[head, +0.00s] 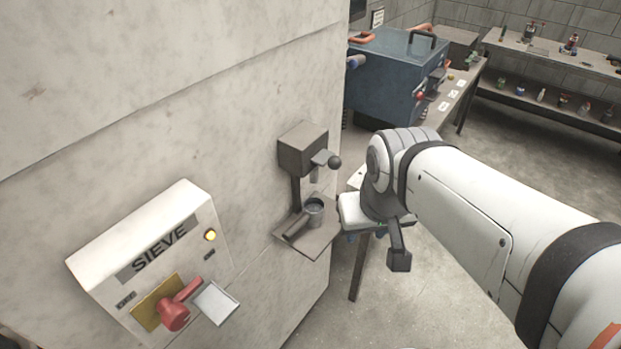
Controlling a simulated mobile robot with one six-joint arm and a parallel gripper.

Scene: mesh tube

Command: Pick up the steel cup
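The steel cup (315,209) is a small grey round cup, upright on a small dark shelf (308,245) fixed to the pale wall. A dark stubby bar lies at the cup's front left; I cannot tell whether it is the cup's handle. A dark spout and a lever with a black ball hang above the cup. My gripper (388,252) is to the right of the cup and apart from it. One dark finger points down; the rest is partly hidden by my wrist, so its opening is unclear. I see nothing held in it.
A white SIEVE panel (160,262) with a red knob and yellow lamp juts from the wall at lower left. A blue machine (393,75) stands on a bench behind my arm. Cluttered shelves (555,75) are at the back right. Open concrete floor (465,190) lies between.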

